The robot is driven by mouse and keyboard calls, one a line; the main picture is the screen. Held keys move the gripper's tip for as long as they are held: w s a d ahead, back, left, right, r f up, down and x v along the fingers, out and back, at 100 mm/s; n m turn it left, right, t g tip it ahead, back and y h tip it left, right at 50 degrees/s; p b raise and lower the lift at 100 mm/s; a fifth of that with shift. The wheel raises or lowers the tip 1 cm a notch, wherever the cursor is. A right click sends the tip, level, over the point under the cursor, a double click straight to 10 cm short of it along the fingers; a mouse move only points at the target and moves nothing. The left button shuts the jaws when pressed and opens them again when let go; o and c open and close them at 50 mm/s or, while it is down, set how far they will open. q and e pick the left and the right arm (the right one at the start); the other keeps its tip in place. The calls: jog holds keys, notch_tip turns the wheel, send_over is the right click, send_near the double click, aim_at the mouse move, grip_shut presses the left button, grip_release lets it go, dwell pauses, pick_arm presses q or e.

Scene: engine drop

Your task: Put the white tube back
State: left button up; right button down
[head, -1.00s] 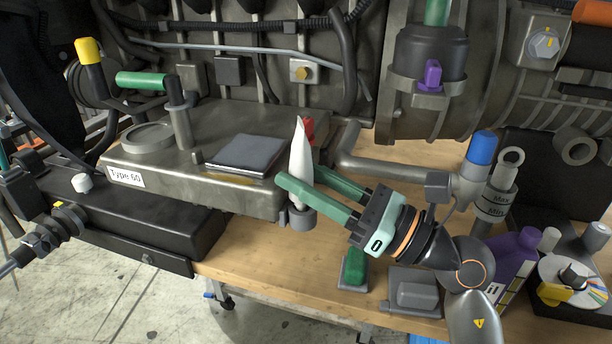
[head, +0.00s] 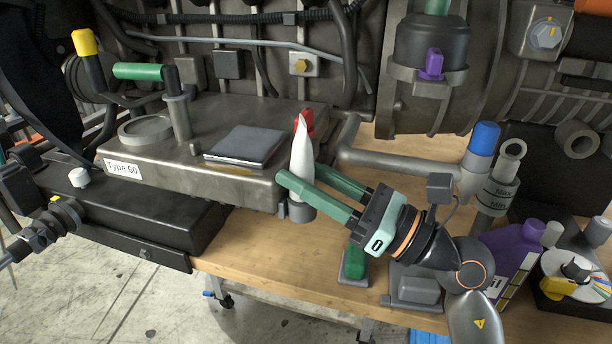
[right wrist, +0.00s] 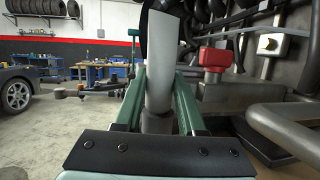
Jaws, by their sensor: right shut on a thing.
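The white tube (head: 302,155) stands nearly upright between the green fingers of my right gripper (head: 298,182), which is shut on it. Its pointed white top rises above the fingers. Just below the fingers, a grey ring holder (head: 302,212) sits at the front right corner of the metal box labelled Type 60. The tube's lower end is in line with this holder; the fingers partly hide the junction, so I cannot tell how deep it sits. In the right wrist view the tube (right wrist: 160,65) stands between the fingers. My left gripper is not in view.
A red part (head: 307,120) is close behind the tube. The metal box (head: 240,180) is left of it. A green-topped block (head: 355,264), a blue-capped pipe (head: 483,140) and a purple bottle (head: 515,250) stand to the right. The wooden bench (head: 260,250) has bare room in front.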

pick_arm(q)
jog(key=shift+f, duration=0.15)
pick_arm(e)
jog(key=shift+a+f, duration=0.15)
jog(key=shift+f, duration=0.6)
jog(key=c, duration=0.7)
grip_release()
jog(key=shift+w, duration=0.1)
jog(key=shift+o, duration=1.4)
jog(key=shift+f, duration=0.15)
pick_arm(q)
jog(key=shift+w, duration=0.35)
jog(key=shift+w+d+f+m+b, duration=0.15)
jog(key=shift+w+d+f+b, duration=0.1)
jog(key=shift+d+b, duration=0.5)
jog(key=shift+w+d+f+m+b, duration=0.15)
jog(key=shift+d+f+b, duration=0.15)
jog(key=shift+b, duration=0.75)
pick_arm(e)
jog(key=r+v, duration=0.1)
jog(key=v, duration=1.1)
jog(key=shift+d, duration=0.45)
